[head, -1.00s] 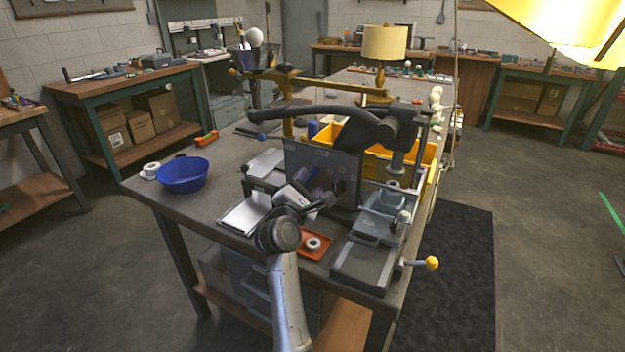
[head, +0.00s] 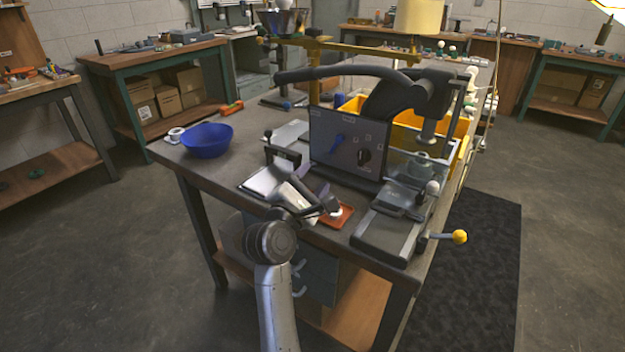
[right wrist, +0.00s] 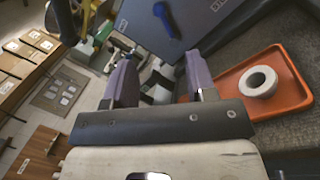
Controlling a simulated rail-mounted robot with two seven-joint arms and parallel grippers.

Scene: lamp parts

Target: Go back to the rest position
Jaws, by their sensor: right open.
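My right gripper (head: 322,200) is over the front part of the workbench, in front of the grey panel of the press. In the right wrist view its two purple fingers (right wrist: 161,80) stand apart with no part held between them. An orange tray (head: 345,216) lies on the bench just right of the gripper, partly hidden by it. A white ring sits on the tray and shows clearly in the right wrist view (right wrist: 258,82). My left gripper is in neither view.
The press (head: 345,140) with its long dark lever stands close behind the gripper. Its yellow-knobbed handle (head: 459,237) sticks out past the bench's right edge. A blue bowl (head: 207,140) and a white roll (head: 176,134) are at the left. Open floor lies left of the bench.

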